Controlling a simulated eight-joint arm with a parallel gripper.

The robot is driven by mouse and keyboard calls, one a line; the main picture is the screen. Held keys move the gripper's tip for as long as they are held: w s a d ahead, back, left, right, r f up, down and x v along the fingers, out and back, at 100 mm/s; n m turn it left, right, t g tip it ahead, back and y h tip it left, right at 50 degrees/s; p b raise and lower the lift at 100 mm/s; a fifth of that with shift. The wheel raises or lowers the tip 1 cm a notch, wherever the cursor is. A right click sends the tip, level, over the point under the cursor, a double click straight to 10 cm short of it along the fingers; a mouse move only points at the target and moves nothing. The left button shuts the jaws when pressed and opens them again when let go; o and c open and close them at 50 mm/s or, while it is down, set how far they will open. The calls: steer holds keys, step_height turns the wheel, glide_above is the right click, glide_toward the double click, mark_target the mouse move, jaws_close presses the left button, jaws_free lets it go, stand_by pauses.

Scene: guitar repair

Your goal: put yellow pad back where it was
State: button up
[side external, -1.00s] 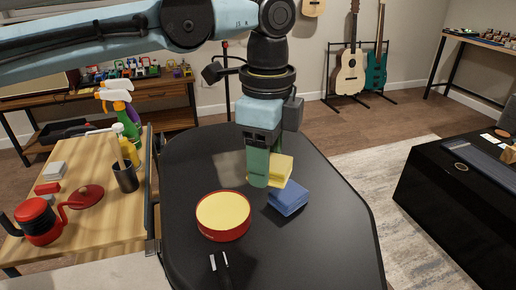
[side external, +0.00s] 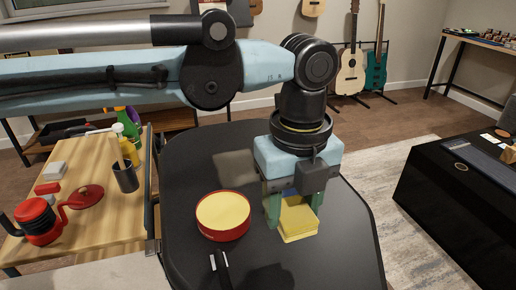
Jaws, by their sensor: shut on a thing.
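The yellow pad (side external: 298,221) is between the green fingers of my gripper (side external: 294,209), over the right part of the black table (side external: 335,255). My gripper is shut on it, with one finger at its left side and one at its right. I cannot tell whether the pad touches the table top.
A round red tin with a pale yellow top (side external: 223,215) stands just left of my gripper. Two small strips (side external: 220,264) lie near the front edge. A wooden bench (side external: 100,190) with a red pot (side external: 37,222) and a dark cup (side external: 125,177) is at left.

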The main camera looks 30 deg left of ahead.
mark_target(293, 199)
steer(key=shift+w+a+f, duration=0.2)
steer(key=shift+w+f, duration=0.2)
steer(key=shift+w, duration=0.25)
steer(key=shift+w+a+f, duration=0.2)
steer(key=shift+w+f, duration=0.2)
steer(key=shift+w, duration=0.2)
steer(key=shift+f, duration=1.95)
steer(key=shift+f, duration=0.15)
steer(key=o, duration=1.1)
